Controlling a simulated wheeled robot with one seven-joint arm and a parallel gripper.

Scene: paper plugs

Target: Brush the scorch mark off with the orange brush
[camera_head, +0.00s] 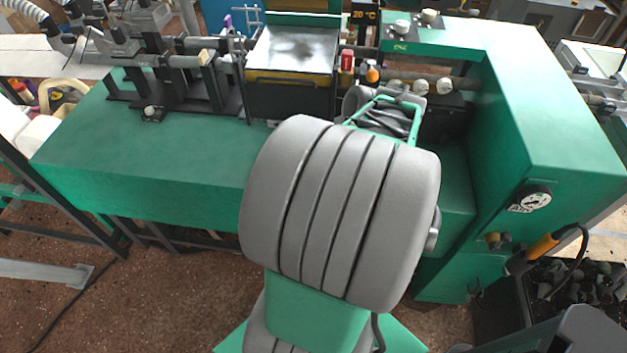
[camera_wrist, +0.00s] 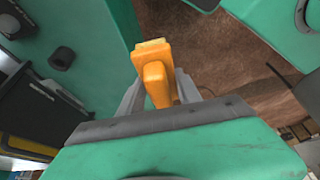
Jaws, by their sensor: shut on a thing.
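The scorch mark (camera_head: 297,47) is a dark smudge on a pale metal plate (camera_head: 266,60), which sits on a black box with a yellow band behind my arm. In the wrist view the orange brush (camera_wrist: 152,50) is between the grey fingers of my gripper (camera_wrist: 160,82), which is shut on it. In the head view my large grey and green arm hides most of the gripper and the brush. The brush is apart from the plate, as far as I can tell.
A black fixture (camera_head: 165,75) stands left of the plate on the green bench (camera_head: 130,150). A red bottle (camera_head: 346,62) and pale knobs (camera_head: 444,86) are to its right. A tall green housing (camera_head: 540,120) bounds the right side. The bench's left front is clear.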

